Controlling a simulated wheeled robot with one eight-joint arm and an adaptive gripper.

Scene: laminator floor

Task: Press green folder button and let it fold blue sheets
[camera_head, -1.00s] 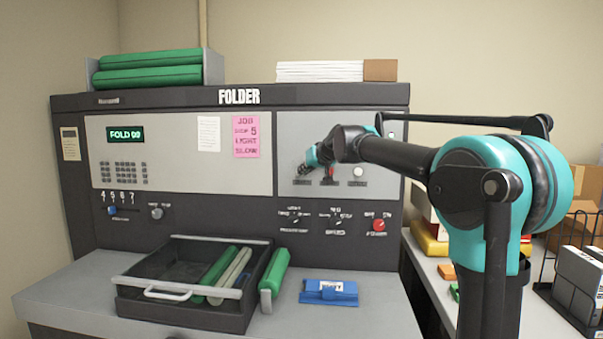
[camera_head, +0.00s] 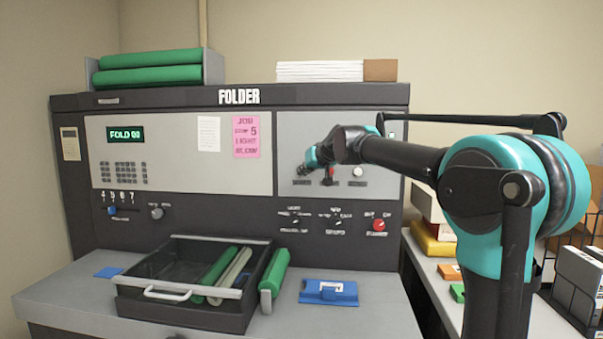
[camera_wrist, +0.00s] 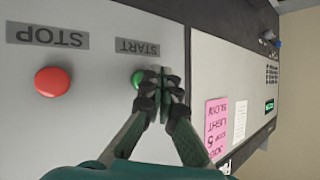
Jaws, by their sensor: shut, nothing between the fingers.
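The dark grey folder machine (camera_head: 258,260) has a lit green display (camera_head: 126,134) reading FOLD with digits too blurred to be sure of. My gripper (camera_wrist: 160,82) is shut and empty, its tips overlapping the right side of the green START button (camera_wrist: 138,77) in the wrist view. I cannot tell whether the button is pushed in. In the head view my gripper (camera_head: 304,171) covers that button. A flat blue sheet (camera_head: 108,272) lies on the machine's ledge left of the tray. A blue labelled packet (camera_head: 329,292) lies right of the tray.
The red STOP button (camera_wrist: 54,81) is beside START. A black tray (camera_head: 185,313) holds green and pale rolls; another green roll (camera_head: 274,272) leans at its right. A red power knob (camera_head: 379,225) sits lower right. A side table (camera_head: 434,272) carries boxes.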

